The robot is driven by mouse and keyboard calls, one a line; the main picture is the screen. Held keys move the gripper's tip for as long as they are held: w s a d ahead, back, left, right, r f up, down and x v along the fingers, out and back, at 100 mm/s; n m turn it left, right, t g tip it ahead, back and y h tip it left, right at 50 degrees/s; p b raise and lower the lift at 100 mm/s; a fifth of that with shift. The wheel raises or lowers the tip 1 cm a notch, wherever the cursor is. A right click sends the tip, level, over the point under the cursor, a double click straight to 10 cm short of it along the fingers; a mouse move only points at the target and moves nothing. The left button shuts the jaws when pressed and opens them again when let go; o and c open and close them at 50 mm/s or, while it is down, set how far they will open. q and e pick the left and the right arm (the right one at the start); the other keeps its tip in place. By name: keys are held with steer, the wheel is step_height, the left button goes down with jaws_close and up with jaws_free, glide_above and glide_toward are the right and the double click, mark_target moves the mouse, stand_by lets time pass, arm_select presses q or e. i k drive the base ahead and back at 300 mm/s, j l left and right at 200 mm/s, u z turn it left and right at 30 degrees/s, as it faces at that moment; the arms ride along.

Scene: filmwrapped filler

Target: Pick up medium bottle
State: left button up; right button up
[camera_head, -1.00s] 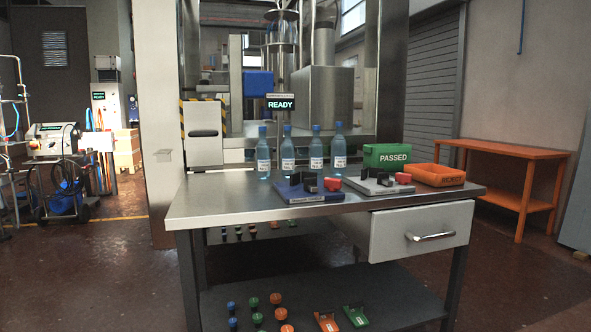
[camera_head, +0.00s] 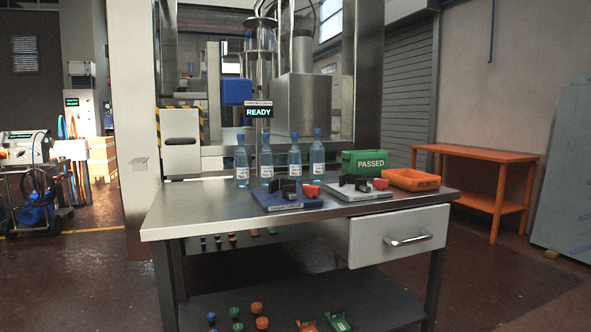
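Several clear blue bottles with blue caps and white labels stand upright in a row on the steel table (camera_head: 190,213). From left to right they include a first bottle (camera_head: 242,162), a second (camera_head: 266,160), a third (camera_head: 295,160) and a fourth (camera_head: 317,156). They look much alike, and I cannot tell from this view which is the medium one. Neither of my grippers shows in the head view.
Behind are a green PASSED bin (camera_head: 364,163) and an orange REJECT tray (camera_head: 411,179). A drawer (camera_head: 398,236) is under the table. The tabletop's front left is clear.

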mark_target(294, 154)
steer(key=u, duration=0.45)
steer(key=i+l+u, duration=0.2)
steer(key=l, duration=0.15)
steer(key=i+l+u, duration=0.2)
steer(key=l, duration=0.15)
steer(key=i+l+u, duration=0.2)
steer(key=l, duration=0.15)
steer(key=l+u, duration=0.25)
steer(key=l, duration=0.15)
